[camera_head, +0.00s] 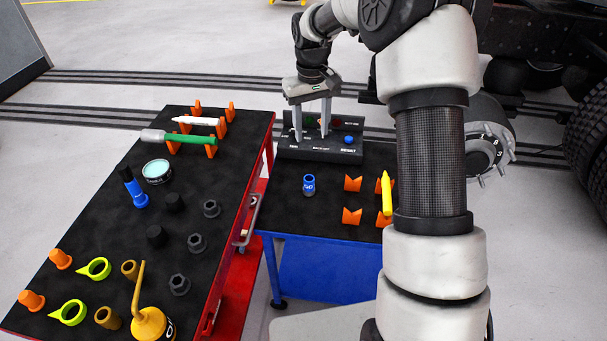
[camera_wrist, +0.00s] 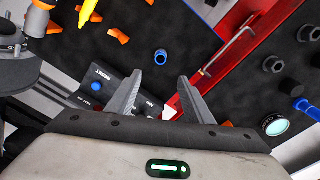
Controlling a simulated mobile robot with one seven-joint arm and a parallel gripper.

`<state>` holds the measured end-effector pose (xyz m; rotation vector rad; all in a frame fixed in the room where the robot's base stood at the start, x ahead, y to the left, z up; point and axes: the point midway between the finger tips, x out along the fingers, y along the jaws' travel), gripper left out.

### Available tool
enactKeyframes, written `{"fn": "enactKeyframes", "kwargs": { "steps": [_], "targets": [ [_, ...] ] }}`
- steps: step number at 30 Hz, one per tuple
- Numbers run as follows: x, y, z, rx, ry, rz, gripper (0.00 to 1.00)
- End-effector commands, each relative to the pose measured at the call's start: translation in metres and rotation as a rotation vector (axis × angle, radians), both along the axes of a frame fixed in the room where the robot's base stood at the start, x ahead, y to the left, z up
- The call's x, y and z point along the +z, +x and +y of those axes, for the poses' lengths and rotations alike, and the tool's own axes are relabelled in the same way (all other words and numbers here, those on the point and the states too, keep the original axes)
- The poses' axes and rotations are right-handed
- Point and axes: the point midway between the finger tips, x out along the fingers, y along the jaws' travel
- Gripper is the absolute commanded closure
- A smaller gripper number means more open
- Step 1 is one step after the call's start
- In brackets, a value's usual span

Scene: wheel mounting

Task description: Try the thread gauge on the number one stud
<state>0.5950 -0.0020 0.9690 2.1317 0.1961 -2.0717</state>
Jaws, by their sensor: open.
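A small blue cylinder (camera_head: 309,185) with white lettering, which looks like the thread gauge, stands upright on the black top of the blue cart (camera_head: 275,215). It also shows in the wrist view (camera_wrist: 160,57), just beyond my fingertips. My gripper (camera_head: 312,122) is open and empty, pointing down at the control panel behind the gauge, apart from the gauge. The wheel hub (camera_head: 484,150) with its studs is at the right, partly hidden by my arm. Its face carries small markings, but I cannot tell which stud is number one.
The control panel (camera_head: 345,153) with a blue knob stands at the cart's back. Orange holders (camera_head: 352,216) and a yellow tool (camera_head: 387,195) are right of the gauge. A red cart (camera_head: 180,215) at left holds sockets, a green-handled tool (camera_head: 190,139) and a blue tool (camera_head: 134,188).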

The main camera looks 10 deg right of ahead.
Motion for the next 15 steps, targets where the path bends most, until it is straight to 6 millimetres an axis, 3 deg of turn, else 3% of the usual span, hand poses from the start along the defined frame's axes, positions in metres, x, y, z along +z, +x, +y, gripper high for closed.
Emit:
{"fn": "enactKeyframes", "kwargs": {
  "steps": [1,10,15],
  "targets": [
    [-0.019,0.006,0.0,0.001,0.008,0.012,0.53],
    [-0.064,0.015,-0.001,0.0,0.02,0.035,0.53],
    [-0.102,0.014,-0.001,0.001,0.021,0.035,0.53]
  ]
}}
